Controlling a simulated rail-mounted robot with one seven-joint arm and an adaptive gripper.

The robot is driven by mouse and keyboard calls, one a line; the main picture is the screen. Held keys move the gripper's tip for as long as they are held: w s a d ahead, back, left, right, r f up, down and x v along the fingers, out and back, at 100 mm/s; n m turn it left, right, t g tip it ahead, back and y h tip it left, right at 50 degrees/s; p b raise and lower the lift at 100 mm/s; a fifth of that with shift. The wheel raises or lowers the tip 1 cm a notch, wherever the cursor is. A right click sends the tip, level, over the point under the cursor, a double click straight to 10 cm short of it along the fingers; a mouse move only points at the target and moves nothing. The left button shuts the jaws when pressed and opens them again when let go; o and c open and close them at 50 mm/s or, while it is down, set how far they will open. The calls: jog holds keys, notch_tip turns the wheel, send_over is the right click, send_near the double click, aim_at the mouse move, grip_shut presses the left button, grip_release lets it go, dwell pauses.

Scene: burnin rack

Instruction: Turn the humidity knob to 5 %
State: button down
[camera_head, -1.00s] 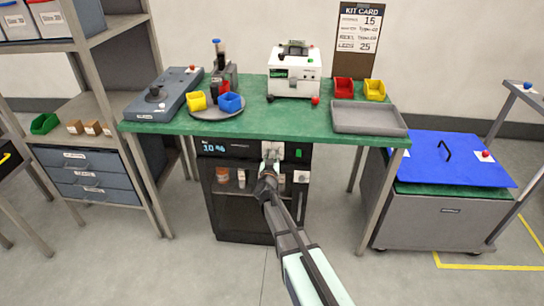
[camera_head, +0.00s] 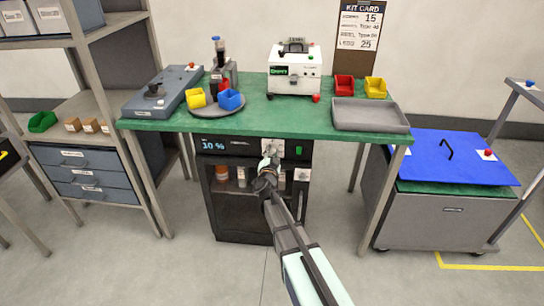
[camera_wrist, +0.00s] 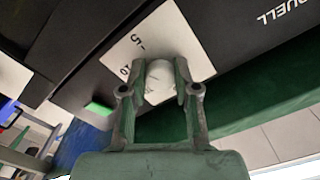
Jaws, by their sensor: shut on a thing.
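The humidity knob (camera_wrist: 159,82) is white and round, on a white dial plate (camera_wrist: 185,30) with the marks 5 and 10 showing in the wrist view. My gripper (camera_wrist: 158,85) is shut on the knob, one finger on each side of it. In the head view my gripper (camera_head: 266,172) reaches the front panel of the black cabinet (camera_head: 245,238) under the green bench, and hides most of the knob. The cabinet's display (camera_head: 213,143) reads 10 %.
A green button (camera_wrist: 99,108) sits beside the dial plate. The green bench top (camera_head: 300,118) overhangs the cabinet. Open floor lies in front.

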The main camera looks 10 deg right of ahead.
jog(key=m+b, duration=0.2)
jog(key=m, duration=0.3)
jog(key=shift+w, duration=0.1)
jog(key=shift+r, duration=0.1)
dwell(0.3)
jog(key=c, duration=0.9)
grip_release()
jog(key=shift+o, duration=0.2)
jog(key=v, duration=1.2)
jog(key=shift+a, duration=0.1)
